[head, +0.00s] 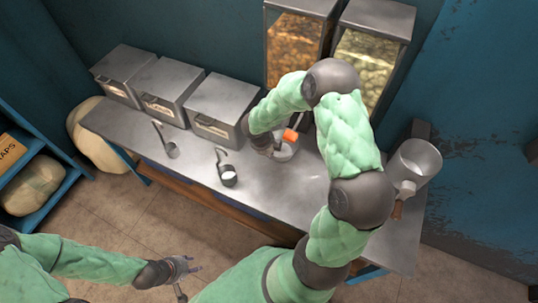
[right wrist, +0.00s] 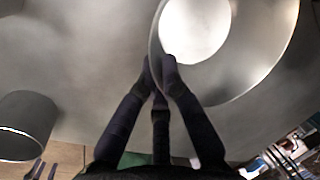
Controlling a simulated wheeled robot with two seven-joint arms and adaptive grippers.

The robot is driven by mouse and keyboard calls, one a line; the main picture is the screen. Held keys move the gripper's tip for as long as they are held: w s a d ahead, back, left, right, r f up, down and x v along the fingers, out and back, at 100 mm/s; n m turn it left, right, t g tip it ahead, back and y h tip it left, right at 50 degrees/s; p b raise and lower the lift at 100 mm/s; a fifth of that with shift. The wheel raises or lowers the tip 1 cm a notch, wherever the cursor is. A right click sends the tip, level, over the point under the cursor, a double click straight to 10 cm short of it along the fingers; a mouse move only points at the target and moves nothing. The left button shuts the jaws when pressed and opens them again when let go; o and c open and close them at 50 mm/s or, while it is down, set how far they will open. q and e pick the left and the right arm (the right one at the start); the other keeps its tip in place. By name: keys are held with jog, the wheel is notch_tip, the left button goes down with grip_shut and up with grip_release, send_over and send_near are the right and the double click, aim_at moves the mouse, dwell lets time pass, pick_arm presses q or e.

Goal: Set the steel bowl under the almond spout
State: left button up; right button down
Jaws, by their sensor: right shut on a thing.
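The steel bowl (head: 287,153) stands at the back of the metal counter, partly hidden by my right arm. My right gripper (head: 268,146) is at its left side. In the right wrist view the fingertips (right wrist: 160,72) are shut on the rim of the bowl (right wrist: 262,62), which has a bright round patch inside. A tall dispenser with brown, almond-like contents (head: 296,42) stands behind the bowl. An orange part (head: 290,134) shows just above the bowl; whether it belongs to the spout is unclear. My left gripper (head: 182,267) is empty and open, low in front of the counter.
A second dispenser with pale contents (head: 366,62) stands to the right. Several steel bins (head: 168,88) line the back left. Two ladles, one dark cup with white contents (head: 228,177) and one (head: 171,149), are on the counter (head: 262,196). A metal container (head: 415,162) is at right.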

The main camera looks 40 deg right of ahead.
jog(key=shift+r, duration=0.1)
jog(key=c, duration=1.4)
grip_release()
